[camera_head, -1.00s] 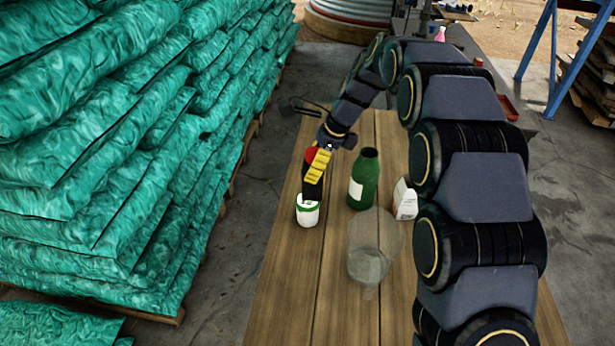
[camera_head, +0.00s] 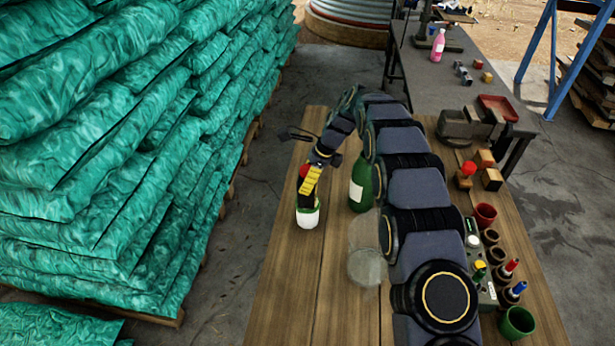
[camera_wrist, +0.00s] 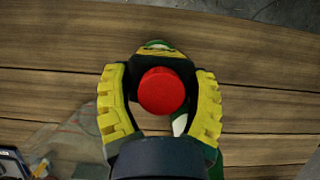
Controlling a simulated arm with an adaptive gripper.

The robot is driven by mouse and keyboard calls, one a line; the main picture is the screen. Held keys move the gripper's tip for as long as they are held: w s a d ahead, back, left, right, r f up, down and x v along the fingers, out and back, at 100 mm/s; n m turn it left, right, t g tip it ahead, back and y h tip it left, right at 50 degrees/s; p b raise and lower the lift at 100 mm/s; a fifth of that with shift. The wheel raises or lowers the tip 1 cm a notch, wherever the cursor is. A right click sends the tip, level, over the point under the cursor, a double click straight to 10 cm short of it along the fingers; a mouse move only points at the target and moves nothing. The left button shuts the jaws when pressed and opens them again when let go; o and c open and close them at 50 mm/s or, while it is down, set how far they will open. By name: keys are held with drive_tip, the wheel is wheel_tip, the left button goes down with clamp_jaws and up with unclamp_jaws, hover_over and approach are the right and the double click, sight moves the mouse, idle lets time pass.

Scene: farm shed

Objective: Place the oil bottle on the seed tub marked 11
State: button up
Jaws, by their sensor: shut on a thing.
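The oil bottle, dark with a red cap (camera_head: 303,170), is between the yellow fingers of my gripper (camera_head: 310,182), which is shut on it. In the wrist view the red cap (camera_wrist: 162,92) shows between the two fingers (camera_wrist: 160,100). No number is readable on the tub. Fingers and wrist hide much of the bottle.
A green bottle (camera_head: 359,186) with a pale label stands right of the tub. A clear, see-through vessel (camera_head: 365,266) is nearer the camera. Cups and small parts line the table's right side, including a green cup (camera_head: 517,323). Teal sacks (camera_head: 100,150) are stacked left. The front-left tabletop is bare.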

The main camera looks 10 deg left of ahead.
drive_tip(key=o, duration=1.1)
drive_tip(key=v, duration=1.2)
drive_tip(key=s+d+r+n+h, duration=0.1)
drive_tip(key=s+d+r+n, duration=0.35)
drive_tip(key=s, duration=0.35)
drive_tip(key=s+d+n+h, duration=0.1)
drive_tip(key=s+d+n, duration=0.2)
drive_tip(key=s, duration=0.8)
drive_tip(key=s+d+n+g+h, duration=0.1)
drive_tip(key=s+d+n, duration=0.2)
drive_tip(key=s, duration=0.9)
drive_tip(key=s+d+n+h, duration=0.1)
drive_tip(key=s+d+n, duration=0.2)
drive_tip(key=s+n, duration=0.4)
drive_tip(key=shift+s+d+r+n+g, duration=0.1)
drive_tip(key=shift+s+r+n+g, duration=0.05)
drive_tip(key=shift+s, duration=0.95)
drive_tip(key=shift+s+d+r+n+g, duration=0.1)
drive_tip(key=shift+s+r+g, duration=0.1)
drive_tip(key=shift+s, duration=0.85)
